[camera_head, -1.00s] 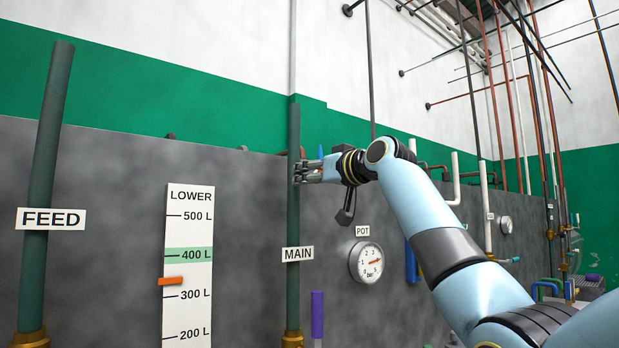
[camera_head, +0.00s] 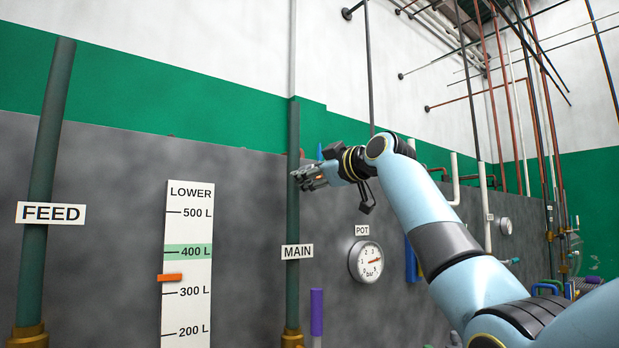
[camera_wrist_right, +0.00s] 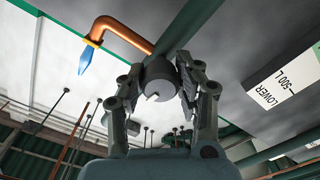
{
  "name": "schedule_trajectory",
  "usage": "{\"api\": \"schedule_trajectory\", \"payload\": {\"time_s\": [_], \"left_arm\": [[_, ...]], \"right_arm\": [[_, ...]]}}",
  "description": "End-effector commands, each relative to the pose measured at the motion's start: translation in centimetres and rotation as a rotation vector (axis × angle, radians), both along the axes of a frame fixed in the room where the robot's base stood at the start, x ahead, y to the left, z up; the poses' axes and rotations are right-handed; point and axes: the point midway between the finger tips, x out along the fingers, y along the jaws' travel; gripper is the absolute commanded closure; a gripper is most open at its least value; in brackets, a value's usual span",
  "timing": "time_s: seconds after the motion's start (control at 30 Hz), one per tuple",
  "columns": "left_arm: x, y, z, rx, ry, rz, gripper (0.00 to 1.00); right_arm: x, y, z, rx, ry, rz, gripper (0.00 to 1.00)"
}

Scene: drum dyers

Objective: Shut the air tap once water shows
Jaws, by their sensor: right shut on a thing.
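My right gripper (camera_head: 304,178) is at the upper part of the green MAIN pipe (camera_head: 292,220). In the right wrist view my right gripper (camera_wrist_right: 166,84) is shut on a grey round knob (camera_wrist_right: 157,78) with a small pale mark on its face. The knob sits against the green pipe. Beside it a copper spout (camera_wrist_right: 125,34) bends to a brass end, with a blue pointed shape (camera_wrist_right: 85,60) there. It looks like water, but I cannot be sure. The blue shape also shows in the head view (camera_head: 320,151) above the gripper. My left gripper is out of view.
A LOWER scale (camera_head: 188,310) has an orange marker (camera_head: 171,277) between 300 L and 400 L. The POT gauge (camera_head: 366,262) is right of the MAIN pipe. The FEED pipe (camera_head: 42,150) stands at the left. A purple post (camera_head: 317,312) stands below the gripper.

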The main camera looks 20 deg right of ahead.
Motion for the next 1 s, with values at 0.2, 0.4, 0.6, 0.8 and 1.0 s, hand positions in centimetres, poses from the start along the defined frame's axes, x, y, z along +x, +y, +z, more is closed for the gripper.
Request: {"api": "schedule_trajectory", "payload": {"time_s": [0.2, 0.4, 0.6, 0.8, 1.0], "left_arm": [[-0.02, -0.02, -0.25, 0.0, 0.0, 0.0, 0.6], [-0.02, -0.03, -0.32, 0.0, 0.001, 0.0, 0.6], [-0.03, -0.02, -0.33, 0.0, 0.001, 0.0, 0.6], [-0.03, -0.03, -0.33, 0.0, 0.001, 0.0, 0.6], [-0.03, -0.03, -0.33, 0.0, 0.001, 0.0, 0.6]], "right_arm": [[0.0, 0.0, -0.01, -0.081, -0.029, 0.0, 0.99], [0.0, 0.01, 0.01, -0.112, -0.04, 0.001, 0.99], [0.0, 0.01, 0.01, -0.118, -0.042, 0.001, 0.99], [0.0, 0.01, 0.0, -0.118, -0.042, 0.001, 0.99], [0.0, 0.02, 0.0, -0.117, -0.042, 0.001, 0.43]]}}
